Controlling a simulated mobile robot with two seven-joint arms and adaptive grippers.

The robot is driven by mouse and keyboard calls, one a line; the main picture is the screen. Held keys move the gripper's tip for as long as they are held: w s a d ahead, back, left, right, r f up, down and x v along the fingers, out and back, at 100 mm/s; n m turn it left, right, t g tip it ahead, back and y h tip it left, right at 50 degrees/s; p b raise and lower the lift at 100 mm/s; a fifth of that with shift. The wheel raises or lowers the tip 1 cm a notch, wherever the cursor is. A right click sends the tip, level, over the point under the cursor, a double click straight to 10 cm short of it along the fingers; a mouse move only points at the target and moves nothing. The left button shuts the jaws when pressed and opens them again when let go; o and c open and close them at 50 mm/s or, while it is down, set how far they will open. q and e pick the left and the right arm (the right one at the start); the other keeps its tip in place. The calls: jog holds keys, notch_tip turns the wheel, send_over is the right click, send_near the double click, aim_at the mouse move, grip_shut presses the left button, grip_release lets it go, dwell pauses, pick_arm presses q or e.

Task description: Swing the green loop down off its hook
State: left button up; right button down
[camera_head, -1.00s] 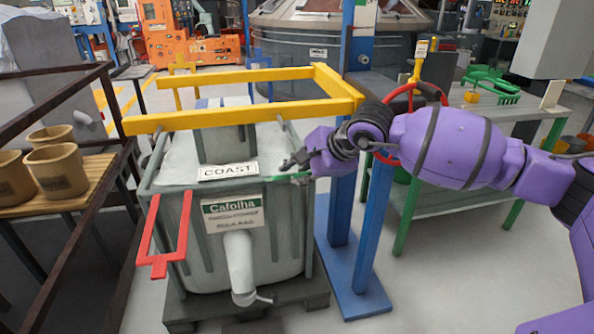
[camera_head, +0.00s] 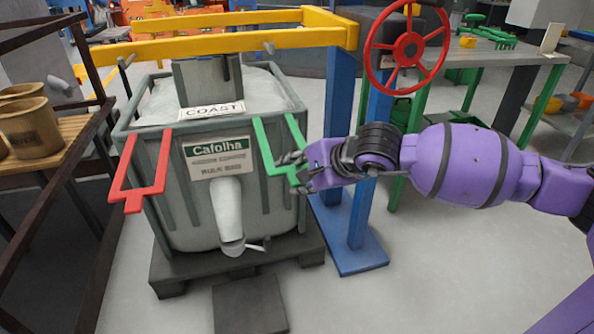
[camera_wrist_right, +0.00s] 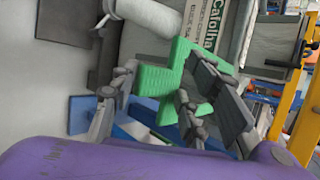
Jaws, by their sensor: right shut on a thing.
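The green loop (camera_head: 264,148) hangs down the front right of the grey bin (camera_head: 178,190), its two bars running down from near the rim to a cross piece with a short tab. My right gripper (camera_head: 296,166) is shut on the lower right part of the loop. In the right wrist view the green loop (camera_wrist_right: 152,80) lies between the fingers of the right gripper (camera_wrist_right: 188,104). I cannot make out its hook. A matching red loop (camera_head: 142,188) hangs at the bin's front left. My left gripper is not in view.
A yellow frame (camera_head: 215,42) spans above the bin, on a blue post (camera_head: 340,110). A red handwheel (camera_head: 408,48) is above my right forearm. The white spout (camera_head: 228,208) sticks out of the bin's front. A dark rack with brown pots (camera_head: 32,128) stands left. Floor at the lower right is clear.

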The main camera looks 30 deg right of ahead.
jog(key=shift+w+d+r, duration=0.1)
jog(key=shift+w+d, duration=0.1)
jog(key=shift+w, duration=0.15)
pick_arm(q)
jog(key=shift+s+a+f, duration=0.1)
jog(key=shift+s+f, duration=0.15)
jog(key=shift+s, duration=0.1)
pick_arm(e)
jog(key=shift+w+r, duration=0.1)
jog(key=shift+r, duration=0.05)
jog(key=c, duration=1.5)
grip_release()
jog(key=shift+w, duration=0.25)
jog(key=c, duration=0.3)
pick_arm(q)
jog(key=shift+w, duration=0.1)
pick_arm(e)
jog(key=shift+f, duration=0.2)
jog(key=shift+c, duration=0.2)
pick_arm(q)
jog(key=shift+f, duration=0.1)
pick_arm(e)
jog(key=shift+s+f, duration=0.1)
jog(key=shift+s, duration=0.1)
